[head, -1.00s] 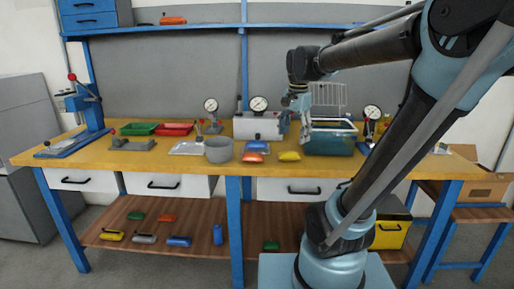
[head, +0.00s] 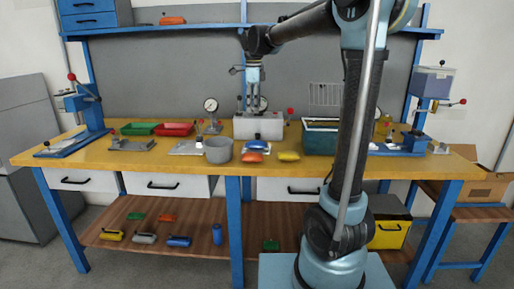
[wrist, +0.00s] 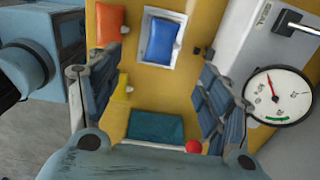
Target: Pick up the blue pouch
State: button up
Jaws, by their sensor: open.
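The blue pouch (wrist: 160,40) lies in a small pale tray (wrist: 177,13) in the wrist view, at the top middle. In the head view the blue pouch (head: 257,137) is a small patch on the bench behind orange items, partly hidden. My gripper (head: 251,108) hangs fingers-down above the bench, over the area of the pouch and the white gauge box. In the wrist view my gripper (wrist: 156,78) has its fingers wide apart with nothing between them. The pouch shows beyond the fingertips, not touched.
An orange pouch (wrist: 110,24) lies beside the tray. A white box (head: 241,126) and a pressure gauge (wrist: 278,96) stand close by. A teal bin (head: 318,139) is to the right, a grey pot (head: 218,150) to the left. A yellow pouch (head: 288,156) lies near the front edge.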

send_over(254, 141)
jog(key=f, duration=0.9)
jog(key=shift+s+f, duration=0.25)
jog(key=shift+f, duration=0.15)
jog(key=shift+w+a+f, duration=0.1)
jog(key=shift+w+f, duration=0.05)
jog(key=shift+f, duration=1.2)
jog(key=shift+w+f, duration=0.15)
jog(key=shift+f, duration=1.2)
jog(key=c, duration=0.9)
jog(key=shift+o, duration=0.2)
